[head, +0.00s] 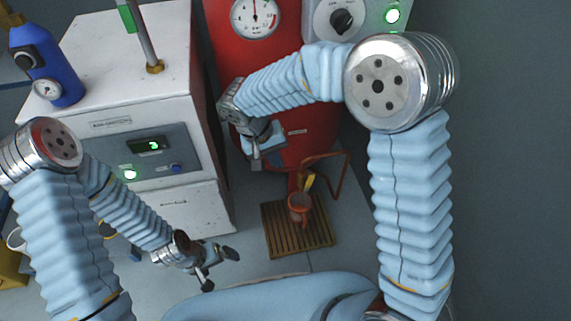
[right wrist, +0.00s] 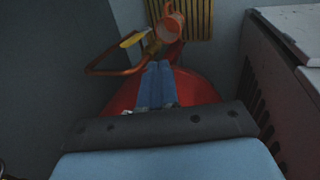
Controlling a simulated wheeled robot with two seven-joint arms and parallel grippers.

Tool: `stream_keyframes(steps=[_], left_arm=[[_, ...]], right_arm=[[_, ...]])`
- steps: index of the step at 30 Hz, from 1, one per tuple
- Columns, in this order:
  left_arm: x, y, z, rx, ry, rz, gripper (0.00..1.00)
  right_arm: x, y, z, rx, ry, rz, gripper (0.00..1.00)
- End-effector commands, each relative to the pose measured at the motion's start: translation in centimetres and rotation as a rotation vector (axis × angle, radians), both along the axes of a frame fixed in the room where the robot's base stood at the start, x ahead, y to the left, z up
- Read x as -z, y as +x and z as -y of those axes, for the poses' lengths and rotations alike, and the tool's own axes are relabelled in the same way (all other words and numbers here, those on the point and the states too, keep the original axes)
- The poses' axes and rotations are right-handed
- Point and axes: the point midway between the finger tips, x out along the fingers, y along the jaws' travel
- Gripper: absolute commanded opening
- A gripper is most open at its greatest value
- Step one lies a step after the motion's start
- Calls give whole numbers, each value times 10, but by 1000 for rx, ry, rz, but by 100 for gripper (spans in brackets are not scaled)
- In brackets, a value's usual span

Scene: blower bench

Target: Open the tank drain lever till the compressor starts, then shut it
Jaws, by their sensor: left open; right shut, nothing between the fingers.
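The red tank (head: 300,140) stands upright at the back, partly hidden by my right arm; its lower end also shows in the right wrist view (right wrist: 125,98). The yellow drain lever (head: 308,181) is at the tank's bottom beside a copper-coloured pipe; the lever also shows in the right wrist view (right wrist: 133,39). My right gripper (head: 264,162) is shut and empty, in front of the tank, above and left of the lever and apart from it. In the right wrist view its blue fingers (right wrist: 157,85) point toward the drain. My left gripper (head: 222,266) is open and empty, low before the white cabinet.
A red cup (head: 300,207) sits under the drain on a wooden slatted mat (head: 270,232). The pressure gauge (head: 255,17) is on the tank. A control box with a black knob (head: 341,21) and lit green lamp (head: 393,16) is at upper right. The white cabinet (head: 205,206) borders the left.

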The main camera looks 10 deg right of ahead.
Motion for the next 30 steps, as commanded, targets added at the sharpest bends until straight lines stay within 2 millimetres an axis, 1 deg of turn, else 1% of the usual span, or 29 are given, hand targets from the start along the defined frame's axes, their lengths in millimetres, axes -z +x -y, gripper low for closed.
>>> stream_keyframes(steps=[9, 13, 16, 21, 24, 30], left_arm=[[9, 0, 1, 2, -2, -1, 100], [12, 0, 1, 2, -3, -2, 100], [11, 0, 1, 2, -3, -2, 100], [11, 0, 1, 2, -3, -2, 100], [11, 0, 1, 2, -3, -2, 100], [11, 0, 1, 2, -3, -2, 100]], right_arm=[[64, -1, 20, 0, 1, -7, 0], [89, -1, 28, 0, 1, -9, 0], [89, 0, 45, 4, 2, -6, 0], [92, 1, 62, 2, 4, -5, 0], [93, 1, 66, 0, 3, -5, 0], [93, 1, 67, -1, 3, -6, 0]])
